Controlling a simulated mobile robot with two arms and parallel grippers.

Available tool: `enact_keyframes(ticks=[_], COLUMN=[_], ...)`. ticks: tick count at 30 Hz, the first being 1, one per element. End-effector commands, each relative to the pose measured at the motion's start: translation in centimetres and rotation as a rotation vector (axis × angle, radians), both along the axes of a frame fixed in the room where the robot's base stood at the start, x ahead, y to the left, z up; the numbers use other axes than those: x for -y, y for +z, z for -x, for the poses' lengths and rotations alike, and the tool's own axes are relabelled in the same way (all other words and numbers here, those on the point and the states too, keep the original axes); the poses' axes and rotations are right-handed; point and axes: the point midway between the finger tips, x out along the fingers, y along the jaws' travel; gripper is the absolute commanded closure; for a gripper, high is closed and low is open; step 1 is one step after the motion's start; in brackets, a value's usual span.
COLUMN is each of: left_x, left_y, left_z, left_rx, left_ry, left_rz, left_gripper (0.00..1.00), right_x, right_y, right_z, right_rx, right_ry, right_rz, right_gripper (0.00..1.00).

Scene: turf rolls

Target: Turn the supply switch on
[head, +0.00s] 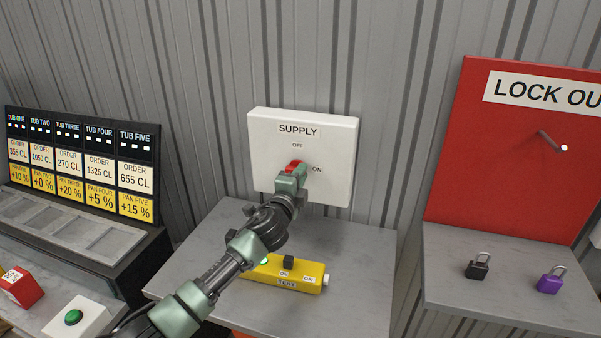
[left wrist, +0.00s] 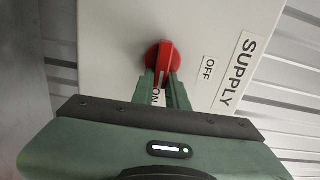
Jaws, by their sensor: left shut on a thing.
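The supply switch is a white box (head: 330,185) on the corrugated wall, marked SUPPLY, with OFF above its red knob (head: 293,167) and ON to the right. My left gripper (head: 292,177) is shut on the knob's red handle. In the left wrist view the fingers (left wrist: 163,88) sit on both sides of the red knob (left wrist: 160,54). There the handle lies in line with the ON label, which the fingers partly cover, and not with the OFF label (left wrist: 208,68). My right gripper is not in view.
A yellow tester (head: 285,277) lies on the grey shelf (head: 355,255) below the box, under my left arm. A red lock-out board (head: 490,150) with padlocks on its ledge stands right. An order panel (head: 80,150) and a green button (head: 73,317) are left.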

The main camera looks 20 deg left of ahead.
Motion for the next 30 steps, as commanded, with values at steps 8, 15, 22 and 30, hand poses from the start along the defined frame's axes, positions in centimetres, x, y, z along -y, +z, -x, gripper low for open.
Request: enact_keyframes(ticks=[8, 15, 22, 30], left_x=[0.11, 0.12, 0.11, 0.06], left_y=[-0.39, -0.44, -0.43, -0.25], left_z=[0.05, 0.06, 0.06, 0.04], left_rx=[-0.002, -0.003, -0.003, 0.000], left_ry=[-0.002, -0.002, -0.002, -0.001], left_rz=[-0.046, -0.050, -0.050, -0.048], left_gripper=[1.00, 1.00, 0.64, 0.64], right_x=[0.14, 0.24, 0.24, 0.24], right_y=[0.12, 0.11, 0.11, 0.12], right_z=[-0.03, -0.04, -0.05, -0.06], right_rx=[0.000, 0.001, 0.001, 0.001], right_ry=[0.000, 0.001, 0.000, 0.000], right_rz=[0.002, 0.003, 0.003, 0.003], right_gripper=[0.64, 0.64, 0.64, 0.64])
